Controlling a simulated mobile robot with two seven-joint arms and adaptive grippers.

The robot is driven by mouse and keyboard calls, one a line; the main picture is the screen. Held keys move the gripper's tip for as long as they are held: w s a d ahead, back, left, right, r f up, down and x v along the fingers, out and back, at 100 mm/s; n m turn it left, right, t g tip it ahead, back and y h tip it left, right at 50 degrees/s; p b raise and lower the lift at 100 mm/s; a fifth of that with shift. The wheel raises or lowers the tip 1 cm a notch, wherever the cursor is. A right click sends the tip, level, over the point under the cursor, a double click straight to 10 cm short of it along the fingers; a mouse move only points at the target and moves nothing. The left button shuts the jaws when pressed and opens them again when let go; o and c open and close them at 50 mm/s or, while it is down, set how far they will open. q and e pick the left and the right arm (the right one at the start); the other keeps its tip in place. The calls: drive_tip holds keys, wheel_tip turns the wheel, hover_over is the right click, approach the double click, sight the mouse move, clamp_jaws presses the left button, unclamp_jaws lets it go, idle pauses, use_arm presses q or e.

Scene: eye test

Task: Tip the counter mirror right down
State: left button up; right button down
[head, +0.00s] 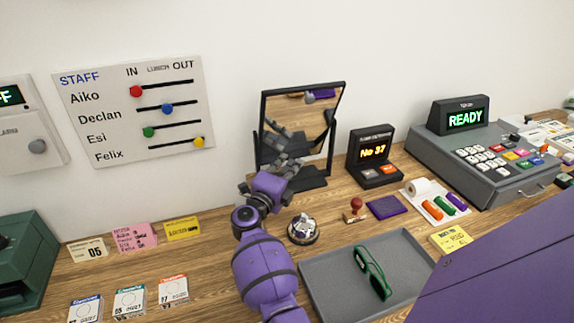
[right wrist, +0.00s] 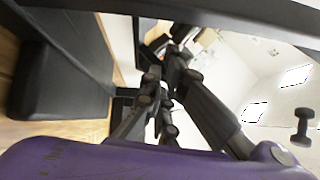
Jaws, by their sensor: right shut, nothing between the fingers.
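The counter mirror (head: 318,121) has a black frame on a black stand and stands near the wall in the middle of the head view. Its glass is close to upright and shows a reflection of my arm. My right gripper (head: 287,160) is shut and empty in front of the lower part of the glass, hiding some of it. I cannot tell whether it touches the glass. In the right wrist view its dark fingers (right wrist: 162,92) lie close to the mirror's dark frame (right wrist: 230,14), and real fingers and reflection are hard to separate. My left gripper is not in view.
A call bell (head: 303,230) and a grey tray (head: 325,287) with green glasses (head: 373,272) are near my right arm. A number display (head: 375,157) stands right of the mirror, a cash register (head: 480,155) farther right. Cards (head: 134,238) lie to the left.

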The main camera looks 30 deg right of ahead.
drive_tip(key=shift+s, duration=0.2)
drive_tip(key=shift+s+a+r, duration=0.2)
drive_tip(key=shift+s+a, duration=0.05)
drive_tip(key=shift+s, duration=0.05)
drive_tip(key=shift+a+f, duration=0.1)
drive_tip(key=shift+a, duration=0.2)
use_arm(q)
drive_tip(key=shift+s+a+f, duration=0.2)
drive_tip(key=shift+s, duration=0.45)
use_arm(e)
drive_tip(key=v, duration=1.1)
drive_tip(key=shift+s, duration=0.15)
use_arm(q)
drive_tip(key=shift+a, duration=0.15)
